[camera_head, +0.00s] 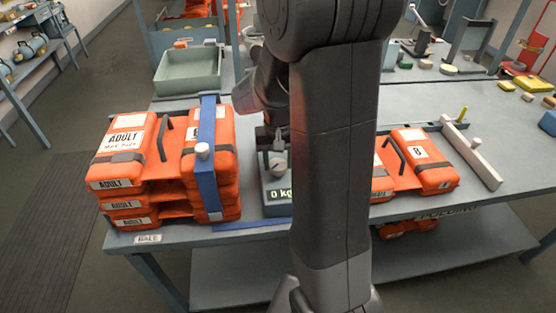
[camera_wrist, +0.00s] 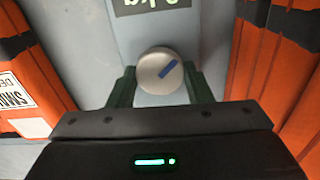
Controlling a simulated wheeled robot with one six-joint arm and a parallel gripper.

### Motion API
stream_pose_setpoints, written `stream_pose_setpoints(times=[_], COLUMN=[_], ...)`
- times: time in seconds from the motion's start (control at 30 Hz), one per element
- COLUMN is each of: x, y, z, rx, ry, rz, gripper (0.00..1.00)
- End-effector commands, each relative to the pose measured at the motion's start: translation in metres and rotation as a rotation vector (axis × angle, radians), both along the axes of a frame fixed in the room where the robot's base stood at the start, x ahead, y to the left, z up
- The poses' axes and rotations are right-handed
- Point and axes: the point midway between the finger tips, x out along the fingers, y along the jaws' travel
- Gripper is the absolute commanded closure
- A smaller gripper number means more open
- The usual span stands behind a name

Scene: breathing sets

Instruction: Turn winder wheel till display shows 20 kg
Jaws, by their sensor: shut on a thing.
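The winder wheel (camera_wrist: 158,72) is a round pale knob with a blue mark, seen in the wrist view. The mark points up and to the right there. My gripper (camera_wrist: 160,88) has one dark green finger on each side of the wheel and is shut on it. In the head view, the wheel (camera_head: 277,166) sits on a grey winder unit below my gripper (camera_head: 275,143). The display (camera_head: 280,194) on the unit's front reads 0 kg. It also shows upside down and partly cut off in the wrist view (camera_wrist: 150,4).
A stack of orange ADULT packs (camera_head: 121,150) with a blue strap (camera_head: 207,135) stands left of the winder. More orange packs (camera_head: 425,165) lie to its right, partly behind my arm. A grey tray (camera_head: 187,72) stands behind the stack. The table's right side (camera_head: 490,110) has free room.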

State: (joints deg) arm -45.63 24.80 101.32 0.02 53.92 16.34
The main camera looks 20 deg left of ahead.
Motion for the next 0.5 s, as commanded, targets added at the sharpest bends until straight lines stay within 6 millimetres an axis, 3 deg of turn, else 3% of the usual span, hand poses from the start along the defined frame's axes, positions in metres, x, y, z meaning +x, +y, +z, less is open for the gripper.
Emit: stream_pose_setpoints(times=[0.5], x=[0.0008], y=[0.0006], z=[0.0013], rx=[0.001], ry=[-0.003], rz=[-0.135], gripper=[0.77])
